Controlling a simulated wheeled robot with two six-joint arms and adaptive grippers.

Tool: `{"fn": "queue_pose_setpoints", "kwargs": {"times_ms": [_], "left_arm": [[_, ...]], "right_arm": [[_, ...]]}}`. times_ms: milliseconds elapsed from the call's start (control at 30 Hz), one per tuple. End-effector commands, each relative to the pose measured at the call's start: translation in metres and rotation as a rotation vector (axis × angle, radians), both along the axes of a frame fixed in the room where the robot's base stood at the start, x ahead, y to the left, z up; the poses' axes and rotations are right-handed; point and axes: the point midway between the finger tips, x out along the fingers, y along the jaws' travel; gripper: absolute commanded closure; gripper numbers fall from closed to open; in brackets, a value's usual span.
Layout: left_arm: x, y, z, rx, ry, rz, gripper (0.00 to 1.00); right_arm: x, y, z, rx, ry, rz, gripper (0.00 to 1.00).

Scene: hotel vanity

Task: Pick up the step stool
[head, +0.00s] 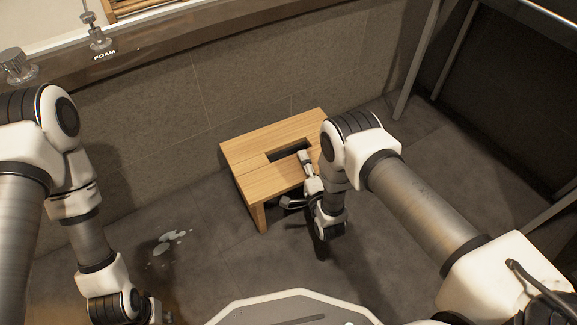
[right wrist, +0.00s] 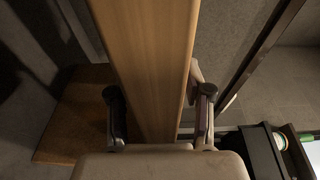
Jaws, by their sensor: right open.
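The wooden step stool (head: 245,155) stands upright on the floor against the wall, with a long slot in its top. My right gripper (head: 298,182) is at the front edge of the stool's top. One finger is over the slot and the other is below the front edge. In the right wrist view, a wooden board of the stool (right wrist: 150,60) runs between the two open fingers, with a gap visible on either side. My left gripper (head: 150,312) is at the bottom left, away from the stool, partly cut off; its fingers are unclear.
A counter edge with a FOAM label (head: 105,55) and dispensers runs along the upper left. A whitish puddle (head: 168,243) lies on the floor left of the stool. Metal frame legs (head: 417,60) stand at the right. The floor in front of the stool is open.

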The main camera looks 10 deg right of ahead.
Motion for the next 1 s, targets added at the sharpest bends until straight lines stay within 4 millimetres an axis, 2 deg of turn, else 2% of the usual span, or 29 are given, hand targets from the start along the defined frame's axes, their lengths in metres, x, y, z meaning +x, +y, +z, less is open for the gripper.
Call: {"fn": "queue_pose_setpoints", "kwargs": {"times_ms": [33,133,167,633,1000], "left_arm": [[0.0,0.0,0.0,0.0,0.0,0.0,0.6],[0.0,0.0,0.0,0.0,0.0,0.0,0.6],[0.0,0.0,0.0,0.0,0.0,0.0,0.6],[0.0,0.0,0.004,0.0,0.001,0.0,0.6],[-0.002,-0.001,0.031,-0.001,0.004,-0.005,0.6]], "right_arm": [[0.0,0.0,0.0,0.0,0.0,0.0,0.61],[0.0,0.0,0.0,0.0,0.001,0.0,0.96],[0.0,0.0,0.0,0.0,0.001,0.0,1.0],[0.001,0.0,0.007,0.001,-0.006,0.0,1.0],[0.001,0.0,0.041,0.001,-0.008,0.0,1.0]]}}
